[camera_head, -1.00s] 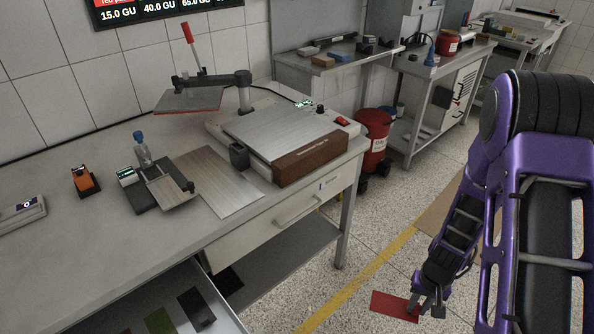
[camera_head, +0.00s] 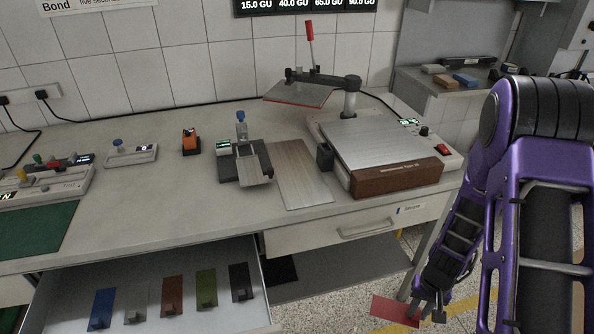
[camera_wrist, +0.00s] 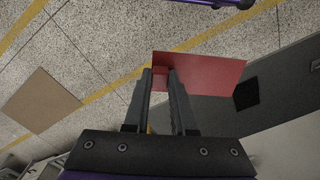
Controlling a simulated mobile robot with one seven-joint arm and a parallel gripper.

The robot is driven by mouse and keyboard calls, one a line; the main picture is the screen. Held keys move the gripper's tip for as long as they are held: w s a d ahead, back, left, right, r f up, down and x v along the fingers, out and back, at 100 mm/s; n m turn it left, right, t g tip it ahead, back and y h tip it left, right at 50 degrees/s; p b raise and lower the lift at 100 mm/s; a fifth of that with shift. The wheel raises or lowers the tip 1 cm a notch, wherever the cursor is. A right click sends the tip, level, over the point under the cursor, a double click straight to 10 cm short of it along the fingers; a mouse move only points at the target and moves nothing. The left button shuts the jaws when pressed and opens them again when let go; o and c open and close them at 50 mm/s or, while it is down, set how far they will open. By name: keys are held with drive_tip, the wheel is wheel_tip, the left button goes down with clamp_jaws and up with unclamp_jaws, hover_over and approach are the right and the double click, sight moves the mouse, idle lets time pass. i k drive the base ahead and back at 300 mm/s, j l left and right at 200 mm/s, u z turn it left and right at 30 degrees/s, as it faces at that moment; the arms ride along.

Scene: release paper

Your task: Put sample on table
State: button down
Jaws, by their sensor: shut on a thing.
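My gripper (camera_head: 427,311) is low at the right in the head view, in front of the table and below its top. It is shut on a flat red sample (camera_head: 393,311). In the wrist view the red sample (camera_wrist: 212,72) sticks out to the right of the fingers (camera_wrist: 161,80), which hold it by a small tab. The table (camera_head: 110,222) is a long light grey bench, with bare top in front of its instruments. The sample is apart from the table.
An open drawer (camera_head: 262,296) holds several coloured plates with tabs. A heated press (camera_head: 385,150), a metal plate (camera_head: 300,172), a small clamp device (camera_head: 243,160), an orange device (camera_head: 191,141) and a green mat (camera_head: 38,235) are on the table. A brown floor mat (camera_wrist: 40,100) lies on the floor.

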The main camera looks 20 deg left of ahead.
sight(250, 170)
drive_tip(key=i+l+u, duration=0.15)
drive_tip(key=l+u, duration=0.15)
drive_tip(key=u, duration=0.15)
drive_tip(key=i+l+u, duration=0.1)
drive_tip(key=l+u, duration=0.2)
drive_tip(key=u, duration=0.15)
drive_tip(key=l+u, duration=0.75)
drive_tip(key=u, duration=0.15)
